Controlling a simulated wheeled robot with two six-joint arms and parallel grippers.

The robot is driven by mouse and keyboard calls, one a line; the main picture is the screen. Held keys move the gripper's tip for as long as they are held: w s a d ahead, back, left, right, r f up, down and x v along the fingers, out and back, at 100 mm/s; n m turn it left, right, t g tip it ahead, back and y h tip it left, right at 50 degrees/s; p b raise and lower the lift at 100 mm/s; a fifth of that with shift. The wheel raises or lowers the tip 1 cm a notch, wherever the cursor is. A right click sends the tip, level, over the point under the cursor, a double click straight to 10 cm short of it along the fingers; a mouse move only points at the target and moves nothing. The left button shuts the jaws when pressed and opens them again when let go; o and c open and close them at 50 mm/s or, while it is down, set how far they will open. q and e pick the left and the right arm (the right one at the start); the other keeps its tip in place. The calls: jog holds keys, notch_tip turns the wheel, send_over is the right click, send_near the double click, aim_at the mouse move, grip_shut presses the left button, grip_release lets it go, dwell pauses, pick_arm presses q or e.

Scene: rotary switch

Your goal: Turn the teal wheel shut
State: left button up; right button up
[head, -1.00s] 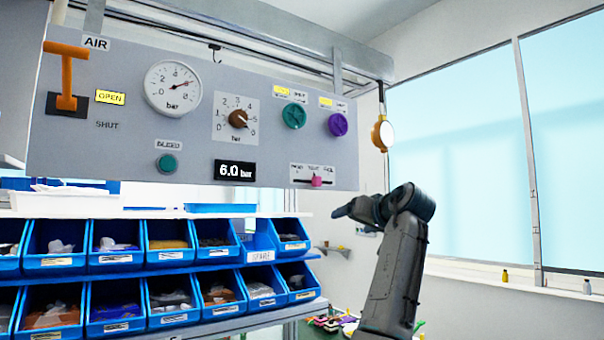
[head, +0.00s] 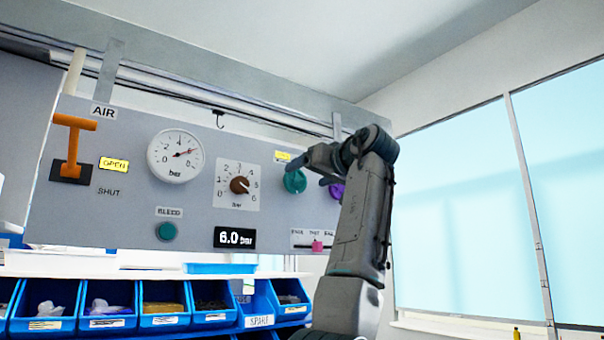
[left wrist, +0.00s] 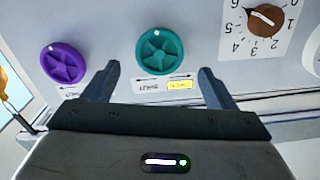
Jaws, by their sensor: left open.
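The teal wheel (head: 294,181) is on the grey panel, its right edge close behind my left gripper (head: 316,168) in the head view. In the left wrist view, which is upside down, the whole teal wheel (left wrist: 160,50) shows just beyond and between my open fingers (left wrist: 158,70). The fingers look apart from it and hold nothing. A yellow-lit label (left wrist: 180,85) sits beside the teal wheel, with a white label next to it. My right gripper is not in view.
A purple wheel (left wrist: 63,62) is close beside the teal one, partly hidden by my arm in the head view. A brown knob (head: 239,185), a gauge (head: 175,156), an orange lever (head: 72,145) and a pink slider (head: 317,246) share the panel. Blue bins (head: 160,300) stand below.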

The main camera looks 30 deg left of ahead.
aim_at(297, 179)
pick_arm(q)
jog(key=x, duration=0.2)
jog(key=shift+w+a+r+p, duration=0.1)
jog(key=shift+a+p, duration=0.2)
jog(key=shift+w+a, duration=0.25)
jog(key=shift+a, duration=0.25)
jog(key=shift+c, duration=1.1)
jog(key=c, duration=0.8)
